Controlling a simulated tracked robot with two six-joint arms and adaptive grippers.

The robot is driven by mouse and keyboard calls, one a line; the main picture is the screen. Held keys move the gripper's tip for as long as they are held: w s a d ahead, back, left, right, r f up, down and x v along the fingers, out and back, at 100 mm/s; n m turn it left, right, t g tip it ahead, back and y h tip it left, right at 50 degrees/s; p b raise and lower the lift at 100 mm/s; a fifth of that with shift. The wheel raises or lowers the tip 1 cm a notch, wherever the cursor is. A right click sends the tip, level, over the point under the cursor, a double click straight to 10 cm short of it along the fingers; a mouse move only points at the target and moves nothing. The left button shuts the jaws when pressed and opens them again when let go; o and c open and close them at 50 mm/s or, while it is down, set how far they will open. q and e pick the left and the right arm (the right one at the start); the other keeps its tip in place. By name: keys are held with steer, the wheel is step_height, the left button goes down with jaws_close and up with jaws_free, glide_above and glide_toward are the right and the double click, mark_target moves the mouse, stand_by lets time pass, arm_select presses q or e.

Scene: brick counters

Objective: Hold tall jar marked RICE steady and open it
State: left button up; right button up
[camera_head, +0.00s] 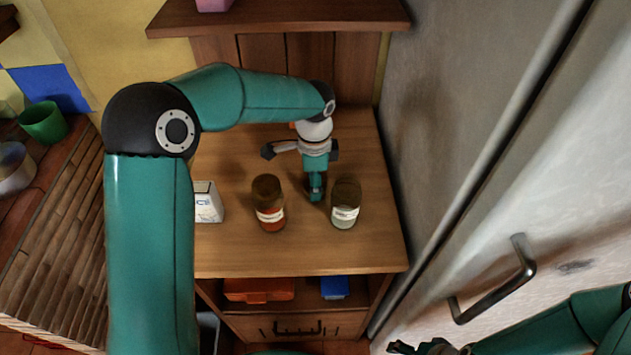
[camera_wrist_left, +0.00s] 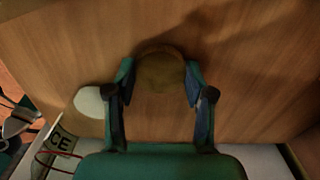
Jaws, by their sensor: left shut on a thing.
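On the counter in the head view stand two upright brown-lidded jars. The left jar (camera_head: 270,218) has red contents. The right jar (camera_head: 345,216) has pale contents and a white label too small to read. My left gripper (camera_head: 315,188) reaches down between them, closer to the right jar. In the left wrist view its fingers (camera_wrist_left: 161,95) close on both sides of a round brown lid (camera_wrist_left: 160,72); the jar body below is hidden. I cannot tell for certain which jar it tops. My right gripper (camera_head: 415,348) is at the bottom edge, partly cut off, its opening unclear.
A large grey door with a handle (camera_head: 497,282) bounds the right. The counter's front strip (camera_head: 300,258) is clear.

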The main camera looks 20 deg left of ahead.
arm_select(q)
steer(key=shift+f, duration=0.2)
steer(key=o, duration=1.3)
step_height(320, 180, up, 12)
steer(key=shift+r, duration=0.15)
